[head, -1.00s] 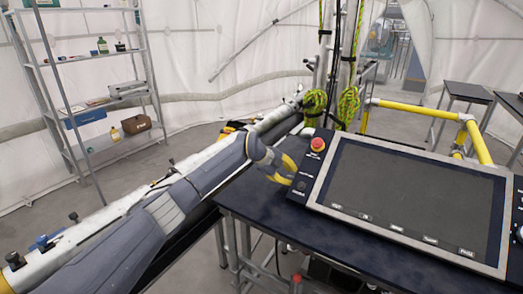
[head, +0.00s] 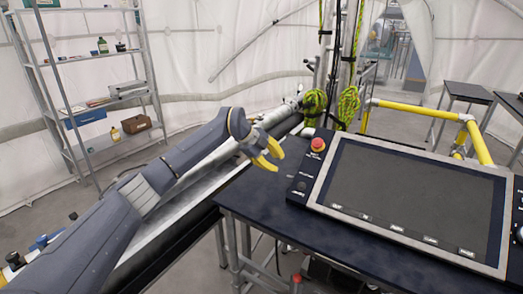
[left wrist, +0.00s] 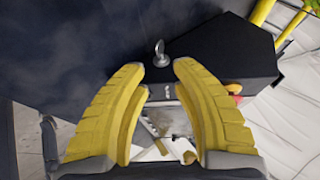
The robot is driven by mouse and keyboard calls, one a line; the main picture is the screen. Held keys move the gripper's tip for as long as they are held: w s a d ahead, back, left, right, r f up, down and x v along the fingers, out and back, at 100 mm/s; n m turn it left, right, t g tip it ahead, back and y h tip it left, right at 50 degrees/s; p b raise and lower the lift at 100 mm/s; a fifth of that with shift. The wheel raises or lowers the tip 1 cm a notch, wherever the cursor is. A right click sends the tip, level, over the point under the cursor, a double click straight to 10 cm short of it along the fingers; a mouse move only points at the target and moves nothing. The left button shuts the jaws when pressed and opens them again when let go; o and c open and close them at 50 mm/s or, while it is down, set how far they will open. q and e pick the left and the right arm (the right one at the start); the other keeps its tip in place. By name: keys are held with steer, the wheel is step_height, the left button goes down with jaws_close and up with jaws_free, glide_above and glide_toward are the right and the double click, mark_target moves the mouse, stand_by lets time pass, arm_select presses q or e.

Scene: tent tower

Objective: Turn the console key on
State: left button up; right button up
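The console (head: 330,135) stands on the dark table, with a large grey screen and a narrow black panel along its left side. A small metal key (left wrist: 160,54) stands out from the black console face in the left wrist view. In the head view the key is too small to make out clearly. My left gripper (head: 277,156) has yellow fingers and is left of the console's black panel, apart from it. In the left wrist view its fingers (left wrist: 157,70) are spread and empty, with the key beyond the gap between the tips. My right gripper is not in view.
A red stop button (head: 317,145) sits at the top of the black panel. The dark table top (head: 255,200) is clear left of the console. Yellow rails (head: 410,108) stand behind it. A metal shelf (head: 85,90) stands far left.

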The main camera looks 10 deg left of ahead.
arm_select(q)
steer(key=v, duration=0.7)
steer(key=shift+s+a+r, duration=0.15)
steer(key=shift+a+r, duration=0.05)
steer(key=shift+r, duration=0.05)
